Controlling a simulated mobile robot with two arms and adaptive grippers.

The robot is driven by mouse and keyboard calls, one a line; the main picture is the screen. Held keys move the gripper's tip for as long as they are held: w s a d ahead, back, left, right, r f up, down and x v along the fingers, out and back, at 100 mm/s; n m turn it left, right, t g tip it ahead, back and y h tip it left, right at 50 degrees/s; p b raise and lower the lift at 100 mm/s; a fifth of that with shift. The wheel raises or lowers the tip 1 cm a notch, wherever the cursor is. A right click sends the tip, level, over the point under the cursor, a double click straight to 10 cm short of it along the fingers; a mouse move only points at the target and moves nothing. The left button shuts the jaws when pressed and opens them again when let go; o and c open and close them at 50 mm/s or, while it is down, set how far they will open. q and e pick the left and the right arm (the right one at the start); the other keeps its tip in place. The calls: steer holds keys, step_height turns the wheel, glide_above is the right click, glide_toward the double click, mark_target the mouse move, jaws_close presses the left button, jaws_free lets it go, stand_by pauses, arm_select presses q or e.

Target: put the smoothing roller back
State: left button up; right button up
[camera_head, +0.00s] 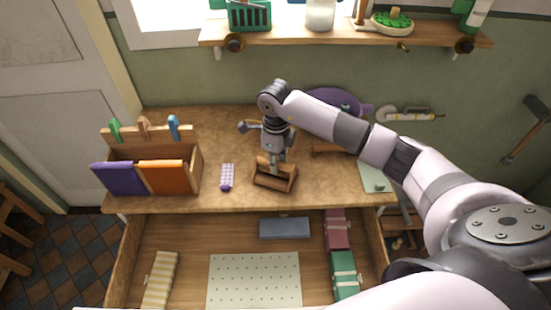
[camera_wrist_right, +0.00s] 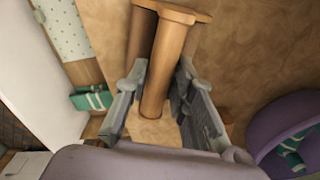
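A small brown wooden frame (camera_head: 262,181) stands near the front of the worktop. My right gripper (camera_head: 273,163) points down over it. In the right wrist view, the two grey fingers (camera_wrist_right: 165,75) lie on either side of a brown wooden cylinder (camera_wrist_right: 168,55), which looks like the smoothing roller or a bar of the frame. A second wooden bar (camera_wrist_right: 138,35) and a flat wooden piece (camera_wrist_right: 175,12) are beside it. The cylinder nearly fills the gap; I cannot tell if the fingers press on it. My left gripper is not in view.
A wooden box (camera_head: 195,172) with purple and orange panels stands left, with a lilac studded block (camera_head: 227,177) between it and the frame. A purple basin (camera_head: 335,98) is behind my right arm. The open drawer (camera_head: 195,245) below holds a dotted sheet and several blocks.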

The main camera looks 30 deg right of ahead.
steer(key=o, duration=0.4)
steer(key=shift+w+d+f, duration=0.1)
steer(key=shift+w+f, duration=0.05)
steer(key=shift+w, duration=0.2)
steer(key=shift+c, duration=0.2)
steer(key=shift+s, duration=0.1)
steer(key=shift+r, duration=0.2)
steer(key=shift+r+p, duration=0.45)
steer(key=shift+p, duration=0.1)
step_height(320, 180, up, 12)
steer(key=b, duration=0.4)
steer(key=shift+r, duration=0.2)
steer(key=shift+f, duration=0.1)
